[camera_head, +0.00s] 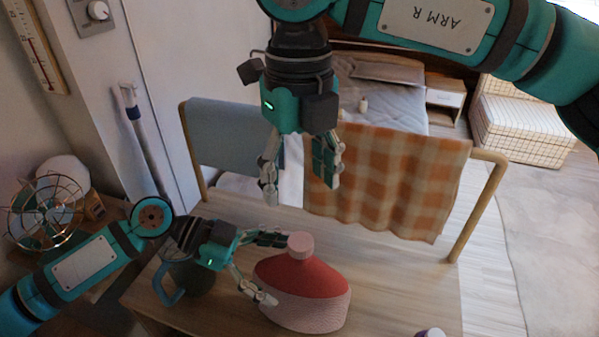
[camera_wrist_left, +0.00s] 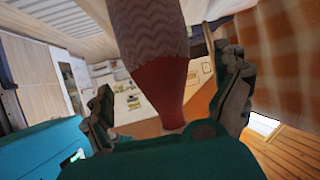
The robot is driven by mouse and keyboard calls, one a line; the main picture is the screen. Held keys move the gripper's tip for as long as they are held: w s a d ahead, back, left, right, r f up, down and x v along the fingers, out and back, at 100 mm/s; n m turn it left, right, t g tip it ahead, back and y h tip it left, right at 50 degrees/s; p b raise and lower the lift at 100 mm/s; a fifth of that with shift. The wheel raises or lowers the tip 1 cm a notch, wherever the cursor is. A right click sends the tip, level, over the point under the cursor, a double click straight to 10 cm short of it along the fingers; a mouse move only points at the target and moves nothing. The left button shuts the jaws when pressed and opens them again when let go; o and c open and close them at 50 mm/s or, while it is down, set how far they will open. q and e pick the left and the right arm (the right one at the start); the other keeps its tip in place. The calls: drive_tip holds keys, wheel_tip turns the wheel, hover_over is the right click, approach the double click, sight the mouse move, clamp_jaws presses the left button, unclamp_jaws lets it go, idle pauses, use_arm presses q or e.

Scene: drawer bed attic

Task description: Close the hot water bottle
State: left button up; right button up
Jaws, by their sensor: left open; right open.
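The hot water bottle (camera_head: 318,305) stands upright on the wooden table, with a red shoulder and a pink knitted lower part. A pink cap (camera_head: 300,246) is on its neck; I cannot tell how tight it sits. My left gripper (camera_head: 277,270) is open at the bottle's left side, with one finger by the neck and one lower at the front. In the left wrist view the bottle (camera_wrist_left: 160,85) appears upside down between the open fingers; the cap is hidden. My right gripper (camera_head: 298,188) is open and empty, pointing down above the bottle.
A dark jug with a blue handle (camera_head: 166,286) stands behind my left wrist. A wire fan (camera_head: 45,212) is at far left. An orange checked cloth (camera_head: 390,180) hangs on a wooden rail behind the table. A small purple-and-white object (camera_head: 430,333) sits at the bottom edge.

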use_arm(q)
drive_tip(key=v, duration=0.7)
